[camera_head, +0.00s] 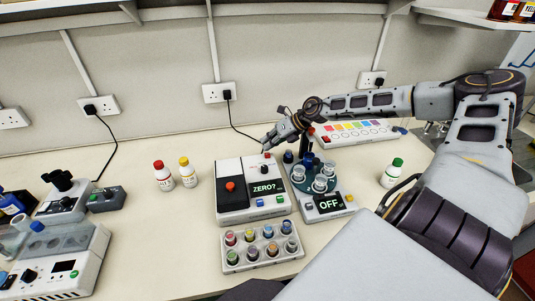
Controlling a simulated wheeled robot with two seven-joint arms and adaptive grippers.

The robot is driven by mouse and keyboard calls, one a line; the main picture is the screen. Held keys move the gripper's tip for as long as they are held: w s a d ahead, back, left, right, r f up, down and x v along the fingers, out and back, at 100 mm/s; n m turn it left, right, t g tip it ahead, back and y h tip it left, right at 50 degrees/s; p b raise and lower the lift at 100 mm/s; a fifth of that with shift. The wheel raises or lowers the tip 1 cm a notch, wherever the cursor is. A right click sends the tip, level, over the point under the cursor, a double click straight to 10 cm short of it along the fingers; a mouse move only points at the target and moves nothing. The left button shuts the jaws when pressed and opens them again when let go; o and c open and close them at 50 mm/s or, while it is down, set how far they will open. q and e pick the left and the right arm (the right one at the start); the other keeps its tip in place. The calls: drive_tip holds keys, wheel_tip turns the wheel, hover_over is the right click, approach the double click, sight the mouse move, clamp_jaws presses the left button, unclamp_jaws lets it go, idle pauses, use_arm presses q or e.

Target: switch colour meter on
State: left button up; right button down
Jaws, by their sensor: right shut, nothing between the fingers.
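A white and black meter box (232,203) stands mid-bench, and I take it to be the colour meter. Its display (267,187) reads "ZERO?". It has a red knob (230,186) on its dark left part, a small red control near its back right, and blue and green buttons below the display. My right gripper (268,143) is shut and empty, above the back right corner of this box. I cannot tell whether its tips touch anything. My left gripper is not in view.
Right of the meter, a device with a round teal carousel (313,187) shows "OFF" (328,203). A rack of coloured vials (262,251) stands in front. Red-capped (163,177) and yellow-capped (187,173) bottles stand left, a green-capped bottle (391,174) right. A colour-chart strip (357,131) lies behind.

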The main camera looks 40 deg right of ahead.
drive_tip(key=shift+r, duration=0.1)
drive_tip(key=shift+r+p, duration=0.85)
drive_tip(key=shift+r, duration=0.1)
drive_tip(key=shift+r+p, duration=0.4)
drive_tip(key=shift+r, duration=0.1)
drive_tip(key=shift+r+p, duration=0.35)
drive_tip(key=shift+r, duration=0.15)
use_arm(q)
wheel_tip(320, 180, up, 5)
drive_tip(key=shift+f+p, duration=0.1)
drive_tip(key=shift+p, duration=0.65)
use_arm(e)
wheel_tip(320, 180, up, 2)
